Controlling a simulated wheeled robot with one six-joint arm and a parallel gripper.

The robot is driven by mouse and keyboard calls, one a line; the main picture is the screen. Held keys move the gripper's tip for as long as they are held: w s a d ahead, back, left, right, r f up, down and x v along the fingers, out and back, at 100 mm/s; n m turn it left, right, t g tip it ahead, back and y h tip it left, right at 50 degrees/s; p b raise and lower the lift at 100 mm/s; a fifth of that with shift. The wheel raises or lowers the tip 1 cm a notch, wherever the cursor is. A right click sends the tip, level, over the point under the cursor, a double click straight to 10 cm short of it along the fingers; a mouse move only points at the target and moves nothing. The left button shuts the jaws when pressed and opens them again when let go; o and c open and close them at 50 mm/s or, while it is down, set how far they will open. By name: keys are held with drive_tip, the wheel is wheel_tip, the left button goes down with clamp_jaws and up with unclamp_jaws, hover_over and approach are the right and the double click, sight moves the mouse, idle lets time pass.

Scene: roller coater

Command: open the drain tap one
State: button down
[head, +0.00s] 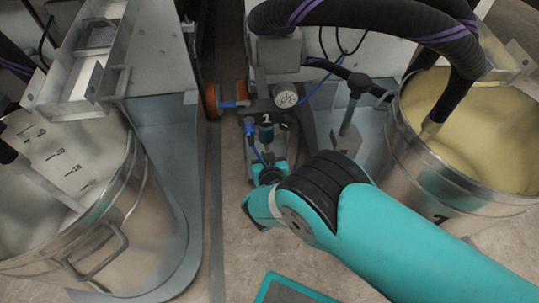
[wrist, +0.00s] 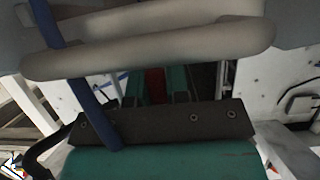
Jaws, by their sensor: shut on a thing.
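My gripper (wrist: 155,78) is shut on a red handle (wrist: 155,88), which shows as a red strip between the two teal fingers in the wrist view. I take this to be the handle of drain tap one. The teal arm comes in from the lower right. The gripper and wrist hide most of the tap, and how far the handle is turned cannot be told.
A steel pot with pale liquid (head: 455,195) stands right and another steel pot (head: 125,215) left. A pressure gauge (head: 286,96), an orange-red disc (head: 210,101) and blue hoses are close to the gripper. A thick black hose (head: 370,18) arches above. A pale pipe (wrist: 150,48) crosses the wrist view.

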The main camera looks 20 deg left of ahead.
drive_tip(key=shift+f, duration=0.2)
idle(0.4)
drive_tip(key=c, duration=1.1)
unclamp_jaws()
drive_tip(key=shift+r, duration=0.1)
drive_tip(key=shift+s, duration=0.1)
drive_tip(key=shift+s+d+r+p, duration=0.1)
drive_tip(key=shift+s+r+p, duration=0.15)
drive_tip(key=shift+p, duration=0.2)
drive_tip(key=p+v, duration=0.9)
drive_tip(key=v, duration=0.7)
drive_tip(key=shift+s+d, duration=0.2)
drive_tip(key=shift+d, duration=0.05)
